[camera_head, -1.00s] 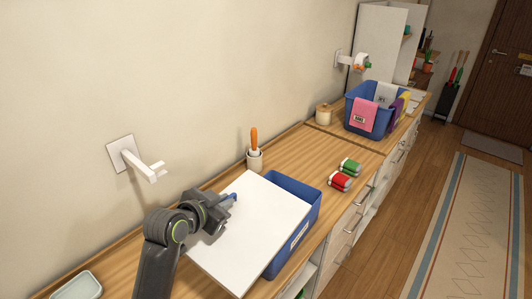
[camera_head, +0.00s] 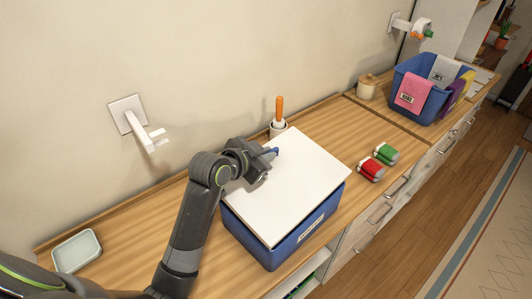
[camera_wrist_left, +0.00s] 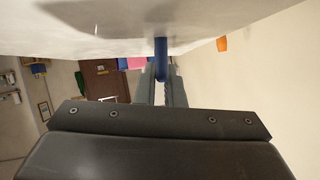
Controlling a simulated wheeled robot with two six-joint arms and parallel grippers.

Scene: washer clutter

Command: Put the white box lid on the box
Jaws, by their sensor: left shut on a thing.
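The white box lid (camera_head: 295,190) is a flat square panel with a blue handle (camera_head: 271,151) near its far left edge. My left gripper (camera_head: 262,163) is shut on that handle. The blue box (camera_head: 300,238) stands on the wooden counter, and the lid covers its opening in the head view. Whether the lid rests on the rim or hovers just above cannot be told. In the left wrist view, the blue handle (camera_wrist_left: 161,52) is between the fingers (camera_wrist_left: 160,78), with the lid (camera_wrist_left: 90,25) across the top. The box's inside is hidden. My right gripper is not in view.
An orange-handled tool in a holder (camera_head: 278,130) stands behind the lid. Red (camera_head: 370,169) and green (camera_head: 386,153) items lie to the right. A blue basket with cloths (camera_head: 418,75) is farther back. A wall hook (camera_head: 135,125) and a pale tray (camera_head: 76,251) are at left.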

